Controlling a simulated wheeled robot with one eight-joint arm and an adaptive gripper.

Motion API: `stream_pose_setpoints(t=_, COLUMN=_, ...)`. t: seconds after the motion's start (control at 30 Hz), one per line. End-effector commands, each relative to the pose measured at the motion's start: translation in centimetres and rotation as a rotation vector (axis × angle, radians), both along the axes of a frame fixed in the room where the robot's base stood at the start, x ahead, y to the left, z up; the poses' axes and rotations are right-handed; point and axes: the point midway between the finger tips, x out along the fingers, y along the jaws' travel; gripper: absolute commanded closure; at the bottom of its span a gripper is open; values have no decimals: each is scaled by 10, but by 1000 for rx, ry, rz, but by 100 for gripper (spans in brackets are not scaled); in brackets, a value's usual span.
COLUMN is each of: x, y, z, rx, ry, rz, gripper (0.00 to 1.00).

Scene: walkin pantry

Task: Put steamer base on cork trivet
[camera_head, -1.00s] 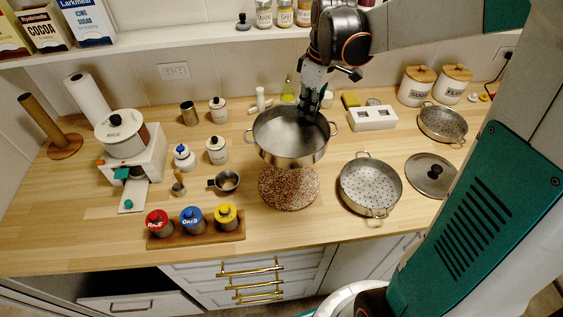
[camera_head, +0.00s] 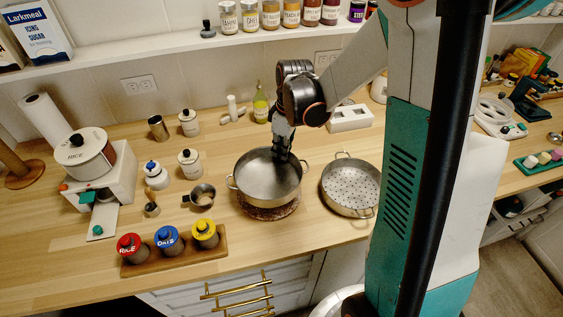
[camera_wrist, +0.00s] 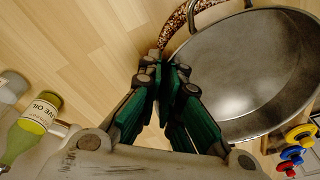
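The steamer base (camera_head: 268,180) is a plain grey metal pot with two side handles, upright over the cork trivet (camera_head: 270,212). Its bottom hides most of the trivet; only the speckled front edge shows. I cannot tell for sure whether the base touches the trivet or hangs just above it. My gripper (camera_head: 281,156) is at the pot's back rim, pointing down, with its fingers closed on the rim. In the wrist view my fingertips (camera_wrist: 166,68) meet at the rim of the steamer base (camera_wrist: 245,70), and a strip of trivet (camera_wrist: 177,24) shows beside the pot.
A perforated steamer pan (camera_head: 350,188) stands close to the right. A small metal cup (camera_head: 202,195) and a wooden rack of coloured-lid jars (camera_head: 180,254) are to the left. An oil bottle (camera_head: 261,106) and white holder (camera_head: 350,120) are behind. Bare counter lies in front.

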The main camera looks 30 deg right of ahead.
Motion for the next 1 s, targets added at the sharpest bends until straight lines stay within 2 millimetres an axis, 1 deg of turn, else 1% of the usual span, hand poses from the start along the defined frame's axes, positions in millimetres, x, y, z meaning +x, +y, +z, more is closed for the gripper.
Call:
stream_pose_setpoints(t=0.17, x=0, y=0, z=-11, rx=1, ry=1, rz=0, gripper=100)
stream_pose_setpoints(t=0.3, x=0, y=0, z=-32, rx=0, ry=0, rz=0, gripper=100)
stream_pose_setpoints(t=0.4, x=0, y=0, z=-44, rx=0, ry=0, rz=0, gripper=100)
stream_pose_setpoints(t=0.77, x=0, y=0, z=-47, rx=0, ry=0, rz=0, gripper=100)
stream_pose_setpoints(t=0.8, x=0, y=0, z=-46, rx=0, ry=0, rz=0, gripper=88)
stream_pose_setpoints(t=0.87, x=0, y=0, z=-46, rx=0, ry=0, rz=0, gripper=75)
stream_pose_setpoints(t=1.0, x=0, y=0, z=-46, rx=0, ry=0, rz=0, gripper=75)
